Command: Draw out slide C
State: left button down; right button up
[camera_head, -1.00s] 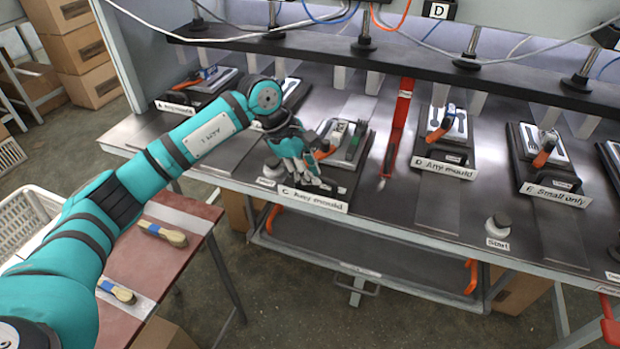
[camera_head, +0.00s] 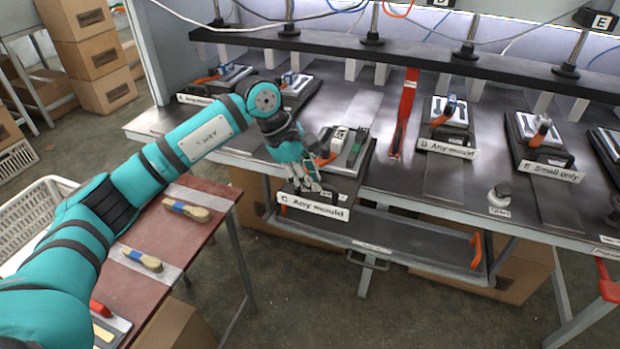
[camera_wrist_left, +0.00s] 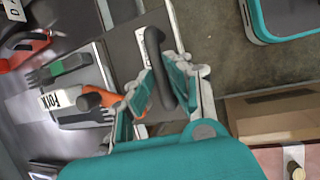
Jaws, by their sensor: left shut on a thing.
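Slide C (camera_head: 350,186) is a dark plate with a white "C Any mould" label (camera_head: 312,207) on its front. Its front part sticks out past the front edge of the bench. A mould with a fork shape, a white "FORK" block (camera_wrist_left: 58,98) and an orange-handled clamp (camera_head: 325,159) sit on it. My left gripper (camera_head: 302,184) is at the front of slide C. In the left wrist view its fingers close around the dark loop handle (camera_wrist_left: 156,48). My right gripper is not in view.
Slide D (camera_head: 447,135) and slide E (camera_head: 541,150) stand to the right on the bench, with a red tool (camera_head: 405,110) left of D. A tray trolley (camera_head: 420,243) is below the bench edge. A red-topped table (camera_head: 165,262) with brushes is at left.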

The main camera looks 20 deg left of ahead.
pick_arm(q)
jog(key=shift+s+f, duration=0.1)
jog(key=shift+s, duration=0.05)
jog(key=c, duration=1.5)
grip_release()
jog(key=shift+o, duration=1.1)
jog(key=shift+s, duration=0.2)
jog(key=shift+w, duration=0.1)
jog(key=v, duration=1.2)
jog(key=shift+d, duration=0.1)
